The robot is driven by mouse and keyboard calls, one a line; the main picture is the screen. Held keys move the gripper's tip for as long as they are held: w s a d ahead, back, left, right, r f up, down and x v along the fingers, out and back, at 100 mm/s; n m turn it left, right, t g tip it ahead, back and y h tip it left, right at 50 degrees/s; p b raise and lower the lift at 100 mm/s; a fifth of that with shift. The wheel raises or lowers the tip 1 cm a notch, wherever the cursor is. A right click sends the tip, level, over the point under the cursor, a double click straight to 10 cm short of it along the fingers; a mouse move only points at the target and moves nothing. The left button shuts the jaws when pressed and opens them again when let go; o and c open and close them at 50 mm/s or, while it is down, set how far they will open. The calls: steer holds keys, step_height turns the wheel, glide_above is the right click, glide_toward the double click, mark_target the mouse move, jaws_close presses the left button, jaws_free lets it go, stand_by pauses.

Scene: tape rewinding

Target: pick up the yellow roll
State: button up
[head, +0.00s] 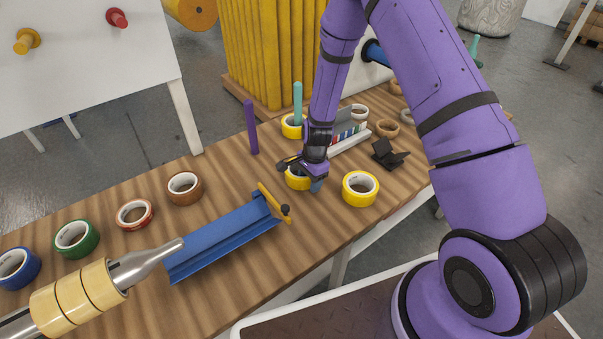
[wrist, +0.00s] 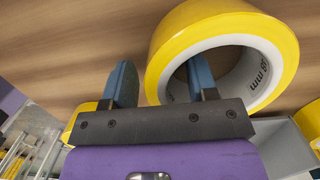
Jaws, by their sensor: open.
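A yellow roll (head: 296,182) with a white core lies on the wooden table, directly under my gripper (head: 307,178), which partly hides it. In the wrist view the yellow roll (wrist: 164,45) fills the upper right. My gripper (wrist: 160,70) is open, with one blue finger over the roll's hole and the other outside its left side. The roll's wall lies between the fingers; I cannot tell if they touch it. A second yellow roll (head: 352,198) lies to the right, and a third yellow roll (head: 291,132) is around or beside a teal peg (head: 297,103).
A blue trough (head: 225,238) with a yellow end bar stands left of my gripper. A purple peg (head: 252,128) and a black stand (head: 388,155) are nearby. Brown, red, green and blue rolls line the table's left. Bare wood (head: 315,230) lies in front.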

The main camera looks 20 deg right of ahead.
jaws_close()
steer(key=shift+r, duration=0.1)
